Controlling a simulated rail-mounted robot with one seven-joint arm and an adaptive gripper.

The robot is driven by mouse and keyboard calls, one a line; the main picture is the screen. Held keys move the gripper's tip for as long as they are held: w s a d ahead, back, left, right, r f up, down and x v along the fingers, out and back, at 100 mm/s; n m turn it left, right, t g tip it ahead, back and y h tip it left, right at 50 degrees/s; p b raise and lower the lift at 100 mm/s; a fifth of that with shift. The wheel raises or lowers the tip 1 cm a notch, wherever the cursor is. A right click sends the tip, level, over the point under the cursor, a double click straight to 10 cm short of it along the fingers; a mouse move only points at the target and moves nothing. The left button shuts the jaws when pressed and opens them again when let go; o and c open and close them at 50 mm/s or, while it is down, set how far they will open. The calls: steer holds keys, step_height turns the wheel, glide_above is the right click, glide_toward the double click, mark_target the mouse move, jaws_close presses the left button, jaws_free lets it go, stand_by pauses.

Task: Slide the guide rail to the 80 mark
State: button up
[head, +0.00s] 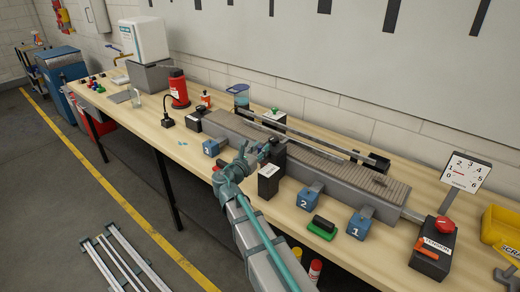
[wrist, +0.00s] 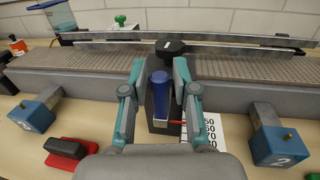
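The guide rail (wrist: 110,46) is a long metal bar above the grey belt, also visible in the head view (head: 320,147). A blue upright handle (wrist: 160,95) stands at the belt's near side, on a dark block with a black knob behind it. A red pointer (wrist: 176,122) points right to a white scale card (wrist: 200,130), near the 50 line; 60, 70 and lower marks show below it. My gripper (wrist: 160,78), also in the head view (head: 257,152), is open, with one teal finger on each side of the handle and slim gaps between. Part of the card is hidden by my right finger.
Blue blocks (wrist: 34,115) and (wrist: 280,145) flank my gripper, with a red-and-black stamp-like item (wrist: 68,152) at lower left. A dial (head: 464,172) and a red-button box (head: 432,255) stand at the right end of the bench. Bare wood lies along the front edge.

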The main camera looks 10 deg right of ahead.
jaws_close()
steer(key=shift+v, duration=1.1)
steer(key=shift+o, duration=2.2)
jaws_free()
steer(key=shift+w, duration=0.15)
steer(key=shift+a, duration=0.1)
steer(key=v, duration=1.2)
